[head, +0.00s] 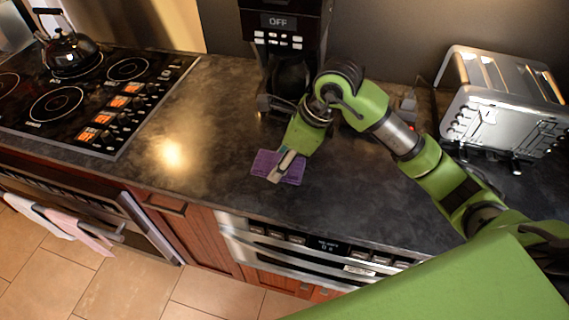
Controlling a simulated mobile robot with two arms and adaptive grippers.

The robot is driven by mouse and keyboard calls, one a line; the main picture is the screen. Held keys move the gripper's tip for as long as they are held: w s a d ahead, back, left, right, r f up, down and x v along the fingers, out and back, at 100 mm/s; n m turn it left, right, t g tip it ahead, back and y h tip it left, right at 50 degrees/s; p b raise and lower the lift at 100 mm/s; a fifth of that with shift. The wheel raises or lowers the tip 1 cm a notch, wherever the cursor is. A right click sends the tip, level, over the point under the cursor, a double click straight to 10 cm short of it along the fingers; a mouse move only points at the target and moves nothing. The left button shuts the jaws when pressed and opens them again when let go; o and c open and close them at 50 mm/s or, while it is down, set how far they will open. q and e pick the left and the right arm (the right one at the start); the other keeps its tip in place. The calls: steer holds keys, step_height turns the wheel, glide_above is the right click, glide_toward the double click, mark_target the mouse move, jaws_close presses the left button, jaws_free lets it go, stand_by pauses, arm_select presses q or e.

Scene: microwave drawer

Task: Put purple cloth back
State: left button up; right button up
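The purple cloth (263,163) lies flat on the dark stone counter (205,150), in front of the coffee maker. My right arm comes in from the right, and its gripper (283,168) points down over the middle of the cloth and covers part of it. The fingers look close together, but whether they touch or grip the cloth is not clear. My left gripper is not in view.
A coffee maker (283,30) and a silver toaster (510,110) stand at the back. The stove (85,95) with a kettle (68,50) is on the left. A white towel (38,216) and a pink towel (80,230) hang at the oven front (140,225). The microwave drawer (320,250) is below the counter.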

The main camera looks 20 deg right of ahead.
steer(key=shift+w+d+f, duration=0.25)
steer(key=shift+w+f, duration=0.15)
steer(key=shift+f, duration=0.15)
steer(key=f+p, duration=0.2)
steer(key=f, duration=0.1)
steer(key=shift+w+d, duration=0.15)
steer(key=shift+d, duration=0.15)
steer(key=shift+f, duration=0.4)
steer(key=shift+f, duration=0.15)
steer(key=shift+f, duration=0.15)
steer(key=o, duration=1.3)
steer(key=shift+r, duration=0.2)
